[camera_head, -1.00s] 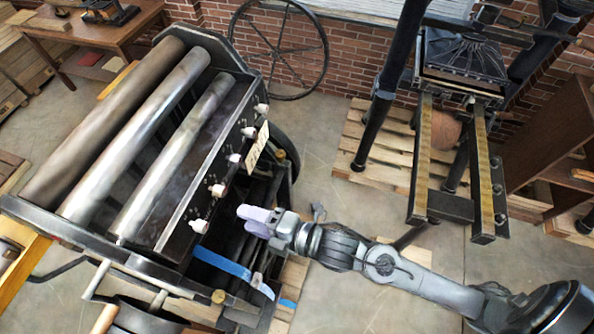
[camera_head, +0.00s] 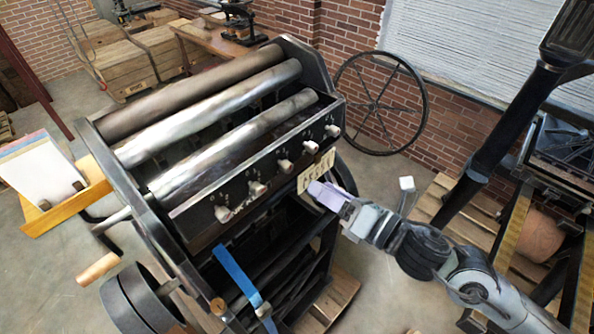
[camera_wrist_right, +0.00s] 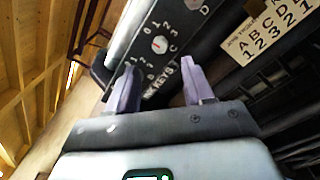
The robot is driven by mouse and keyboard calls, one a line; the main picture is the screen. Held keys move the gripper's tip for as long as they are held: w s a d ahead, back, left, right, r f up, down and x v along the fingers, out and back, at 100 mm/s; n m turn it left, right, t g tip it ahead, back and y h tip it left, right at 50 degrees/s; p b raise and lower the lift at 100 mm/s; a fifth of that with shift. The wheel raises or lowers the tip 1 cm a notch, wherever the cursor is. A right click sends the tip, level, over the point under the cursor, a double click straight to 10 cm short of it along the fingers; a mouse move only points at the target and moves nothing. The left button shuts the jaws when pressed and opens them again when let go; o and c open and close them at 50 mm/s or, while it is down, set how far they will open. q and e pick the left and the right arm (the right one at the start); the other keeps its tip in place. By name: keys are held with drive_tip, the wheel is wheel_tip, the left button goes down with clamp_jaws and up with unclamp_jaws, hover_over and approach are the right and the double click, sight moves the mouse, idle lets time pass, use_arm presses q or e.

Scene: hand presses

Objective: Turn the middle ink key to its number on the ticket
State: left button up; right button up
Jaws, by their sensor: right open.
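The ink keys are a row of several white knobs along the dark front rail of the press. The middle ink key (camera_head: 284,165) is in the head view; in the wrist view the knob by the letter C (camera_wrist_right: 159,44) lies ahead of the fingers, with numbers around it. Its exact setting is too small to read. The cream ticket (camera_head: 316,171) shows letters A B C D over 1 2 3 2 1 in the wrist view (camera_wrist_right: 270,30), its edge cut off. My left gripper is not in view.
Long metal rollers (camera_head: 215,112) lie behind the key rail. A blue strap (camera_head: 236,270) hangs on the press front, below the keys. A spoked wheel (camera_head: 380,103) stands at the brick wall. Another press (camera_head: 560,165) stands at right, beyond my right arm.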

sight(290, 169)
drive_tip(key=p+x, duration=0.1)
drive_tip(key=x, duration=0.5)
drive_tip(key=shift+w+a+r+p, duration=0.15)
drive_tip(key=shift+w+a+p, duration=0.05)
drive_tip(key=shift+p, duration=0.1)
drive_tip(key=shift+x, duration=0.8)
clamp_jaws()
